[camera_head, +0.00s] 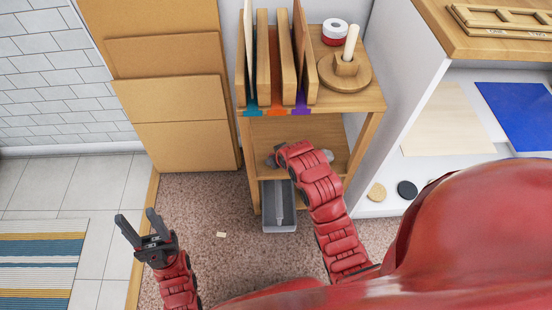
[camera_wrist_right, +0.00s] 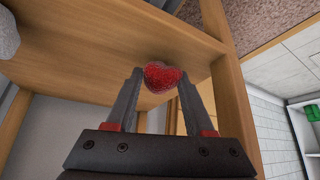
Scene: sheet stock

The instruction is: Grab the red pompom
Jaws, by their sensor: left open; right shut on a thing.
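The red pompom (camera_wrist_right: 163,78) looks fuzzy and roughly heart-shaped. In the right wrist view it sits between the fingertips of my right gripper (camera_wrist_right: 160,82), which is shut on it. My left gripper (camera_head: 136,216) is open and empty, held over the floor at the lower left.
Grey rounded things lie on the lower shelf, one at the right wrist view's corner (camera_wrist_right: 8,36). A grey bin (camera_head: 281,221) stands below. Dividers and a round wooden holder (camera_head: 345,74) fill the top. Cardboard sheets (camera_head: 180,110) lean left; a white cabinet (camera_head: 395,90) stands right.

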